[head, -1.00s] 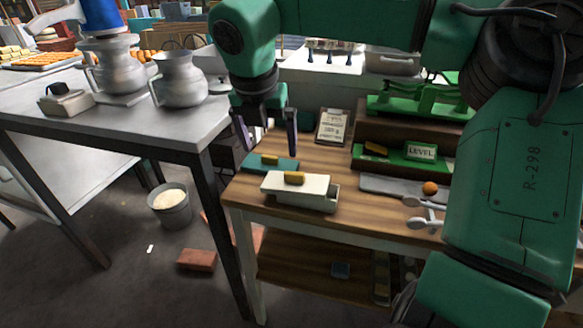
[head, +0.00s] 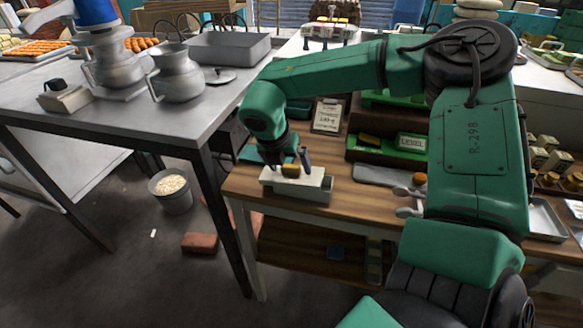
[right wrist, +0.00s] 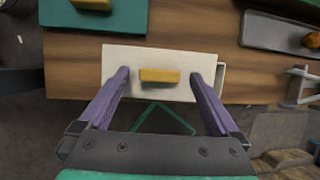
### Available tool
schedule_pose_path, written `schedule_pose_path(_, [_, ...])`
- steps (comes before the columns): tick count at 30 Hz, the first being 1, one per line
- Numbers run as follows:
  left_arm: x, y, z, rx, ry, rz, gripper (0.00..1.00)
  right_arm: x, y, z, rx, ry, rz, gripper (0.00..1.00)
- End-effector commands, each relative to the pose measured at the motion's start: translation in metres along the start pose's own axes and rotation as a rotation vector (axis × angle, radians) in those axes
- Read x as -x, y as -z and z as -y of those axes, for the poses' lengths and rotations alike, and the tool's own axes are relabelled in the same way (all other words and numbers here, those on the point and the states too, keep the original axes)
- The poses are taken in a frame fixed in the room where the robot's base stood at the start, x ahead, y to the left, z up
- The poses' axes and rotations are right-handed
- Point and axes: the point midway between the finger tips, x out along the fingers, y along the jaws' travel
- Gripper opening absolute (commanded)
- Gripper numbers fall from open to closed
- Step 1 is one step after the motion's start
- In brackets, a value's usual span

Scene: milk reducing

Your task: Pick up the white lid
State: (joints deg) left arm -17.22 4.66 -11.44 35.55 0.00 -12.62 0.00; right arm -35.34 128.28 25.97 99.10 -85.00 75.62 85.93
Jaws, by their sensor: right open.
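The white lid (head: 316,181) with its yellow-brown handle (head: 290,170) lies on an open-topped white box (head: 310,195) near the wooden table's front left edge. In the right wrist view the lid (right wrist: 125,60) is offset to the left, so part of the box rim (right wrist: 223,78) shows at its right. My right gripper (head: 291,163) is open above the lid. In the right wrist view its purple fingers (right wrist: 159,77) stand apart on either side of the handle (right wrist: 160,75), without touching it. My left gripper is not in view.
A teal lid or box with a similar handle (right wrist: 92,4) lies just behind. A grey tray (head: 378,175) and spoons (head: 408,211) are to the right. A green LEVEL stand (head: 390,152) and a clipboard (head: 328,116) stand behind. A metal table (head: 190,120) is at left.

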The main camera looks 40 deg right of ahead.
Motion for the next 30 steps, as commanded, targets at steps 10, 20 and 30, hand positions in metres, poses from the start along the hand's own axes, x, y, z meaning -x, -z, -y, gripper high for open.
schedule_pose_path(10, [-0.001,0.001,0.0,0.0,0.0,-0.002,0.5,0.0,0.0,0.0,0.0,0.0,0.0,0.1])
schedule_pose_path(20, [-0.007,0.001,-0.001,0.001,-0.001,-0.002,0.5,0.011,-0.005,0.0,-0.003,-0.003,0.003,0.01])
schedule_pose_path(30, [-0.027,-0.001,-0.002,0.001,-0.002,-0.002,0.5,0.083,-0.035,0.01,-0.002,0.0,0.004,0.01])
